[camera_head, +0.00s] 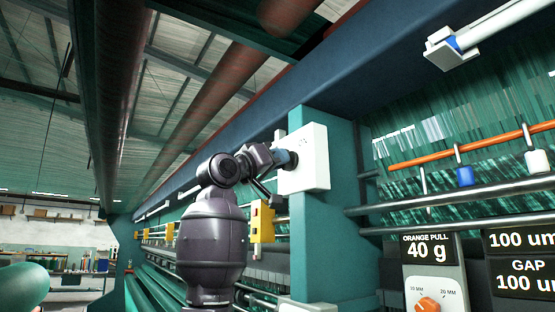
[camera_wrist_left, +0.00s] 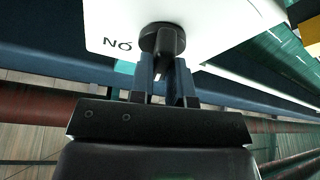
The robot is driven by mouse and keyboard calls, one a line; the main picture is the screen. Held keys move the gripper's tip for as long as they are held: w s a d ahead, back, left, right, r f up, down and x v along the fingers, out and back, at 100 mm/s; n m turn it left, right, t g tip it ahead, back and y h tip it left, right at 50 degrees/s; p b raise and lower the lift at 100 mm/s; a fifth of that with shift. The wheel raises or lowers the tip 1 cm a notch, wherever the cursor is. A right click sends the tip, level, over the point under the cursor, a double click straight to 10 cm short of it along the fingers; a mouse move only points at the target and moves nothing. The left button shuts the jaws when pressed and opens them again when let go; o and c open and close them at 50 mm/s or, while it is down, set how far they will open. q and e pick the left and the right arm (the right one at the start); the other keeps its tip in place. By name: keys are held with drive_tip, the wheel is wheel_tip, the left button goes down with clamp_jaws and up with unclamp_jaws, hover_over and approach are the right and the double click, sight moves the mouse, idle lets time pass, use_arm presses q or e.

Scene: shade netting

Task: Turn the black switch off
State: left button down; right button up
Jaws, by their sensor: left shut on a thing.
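The black switch (camera_wrist_left: 162,38) is a round knob with a raised grip bar on the face of a white box (camera_wrist_left: 215,18). Letters that read "NO" in this view stand beside it. My left gripper (camera_wrist_left: 163,72) has its two fingers on either side of the grip bar and is shut on it. In the head view the white box (camera_head: 310,160) is fixed to a teal post, and my left gripper (camera_head: 288,158) meets its left face. The switch is hidden there by the gripper. My right gripper is not in view.
A teal post (camera_head: 330,230) carries the box. Metal rails (camera_head: 460,204) and an orange rod (camera_head: 465,145) run to the right. A panel with an orange dial (camera_head: 427,304) sits lower right. A yellow block (camera_head: 262,222) hangs close beside my left arm.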

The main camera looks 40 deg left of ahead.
use_arm(q)
drive_tip(key=shift+n+y, duration=0.8)
drive_tip(key=shift+n, duration=1)
drive_tip(key=shift+n+y, duration=0.8)
drive_tip(key=shift+n, duration=1)
drive_tip(key=shift+n+g+p, duration=0.3)
drive_tip(key=c, duration=1.1)
unclamp_jaws()
drive_tip(key=shift+s, duration=0.1)
